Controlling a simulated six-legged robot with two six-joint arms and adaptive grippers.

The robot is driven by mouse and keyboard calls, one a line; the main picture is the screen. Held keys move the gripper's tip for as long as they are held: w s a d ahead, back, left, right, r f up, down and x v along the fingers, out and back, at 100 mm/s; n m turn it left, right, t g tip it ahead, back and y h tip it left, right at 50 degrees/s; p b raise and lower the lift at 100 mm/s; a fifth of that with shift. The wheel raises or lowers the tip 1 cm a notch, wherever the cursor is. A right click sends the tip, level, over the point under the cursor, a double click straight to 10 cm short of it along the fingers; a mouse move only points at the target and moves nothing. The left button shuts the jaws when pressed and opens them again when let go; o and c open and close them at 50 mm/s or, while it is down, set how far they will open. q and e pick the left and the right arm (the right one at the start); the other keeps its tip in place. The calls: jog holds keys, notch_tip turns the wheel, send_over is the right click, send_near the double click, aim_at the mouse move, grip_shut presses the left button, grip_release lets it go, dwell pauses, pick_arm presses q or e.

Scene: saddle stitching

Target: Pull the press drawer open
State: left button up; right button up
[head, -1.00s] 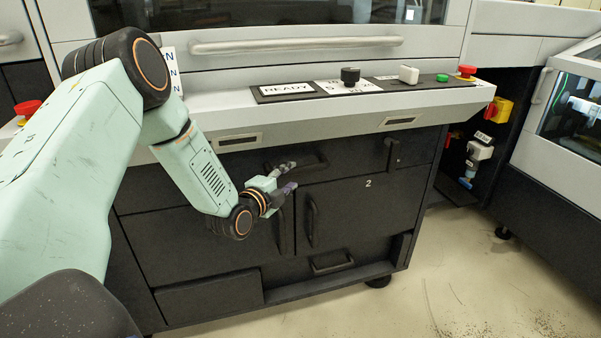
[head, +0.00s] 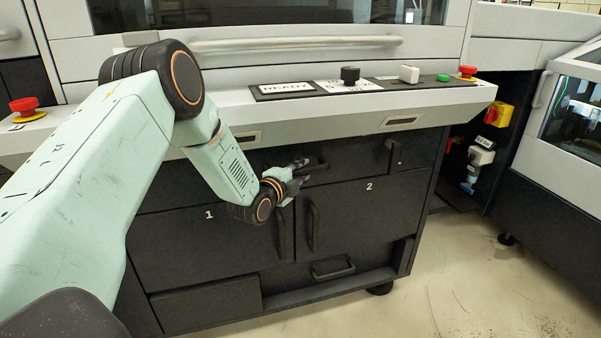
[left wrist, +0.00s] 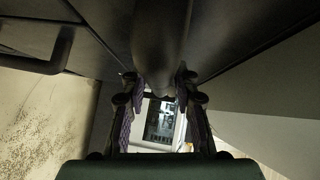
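The press drawer (head: 355,160) is the dark, wide front just under the grey control ledge, and it looks shut. Its dark bar handle (head: 318,167) is partly hidden by my left gripper (head: 301,168), which is at the handle's left end. In the left wrist view, the dark handle (left wrist: 161,45) runs down from the top between the two fingers of my left gripper (left wrist: 159,97). The fingers stand apart, one on each side of the handle. I cannot tell whether they touch it. My right gripper is not in view.
Below the drawer are cabinet doors marked 1 (head: 208,215) and 2 (head: 369,186) with upright handles (head: 313,228). The control ledge (head: 350,122) with buttons and a knob juts out above. Floor (head: 455,280) is clear at the right.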

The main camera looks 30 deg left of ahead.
pick_arm(q)
grip_shut()
dwell(0.6)
